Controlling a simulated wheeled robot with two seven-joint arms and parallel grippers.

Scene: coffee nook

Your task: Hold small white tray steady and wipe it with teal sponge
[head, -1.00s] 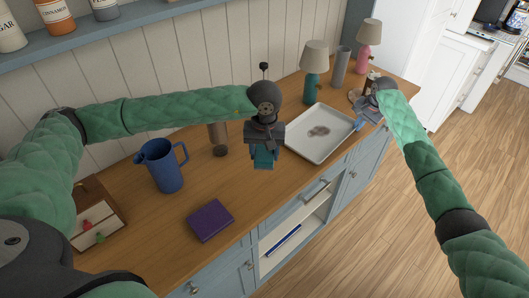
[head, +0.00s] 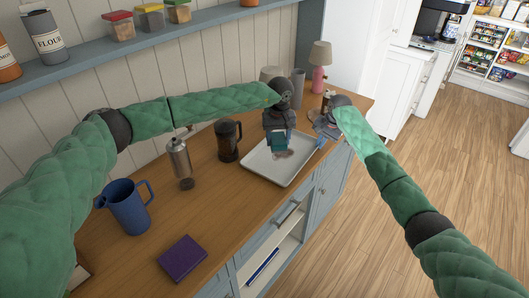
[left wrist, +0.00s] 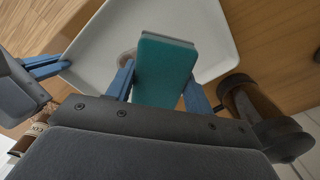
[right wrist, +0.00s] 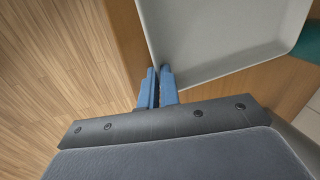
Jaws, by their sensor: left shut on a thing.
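The small white tray (head: 262,170) lies on the wooden counter, with a brownish smudge (head: 287,154) in it. It also shows in the left wrist view (left wrist: 95,45) and the right wrist view (right wrist: 215,40). My left gripper (head: 278,137) is shut on the teal sponge (left wrist: 163,70), over the tray near the smudge. The sponge partly hides the smudge; I cannot tell whether it touches the tray. My right gripper (right wrist: 159,80) is at the tray's corner by the counter's front edge. Its fingers are close together, one on each side of the rim.
A dark French press (head: 228,141), a metal moka-style pot (head: 179,160), a blue jug (head: 126,207) and a purple book (head: 182,257) stand or lie left of the tray. A pink lamp (head: 319,75) and a grey cylinder (head: 297,85) stand behind it. Open floor lies right.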

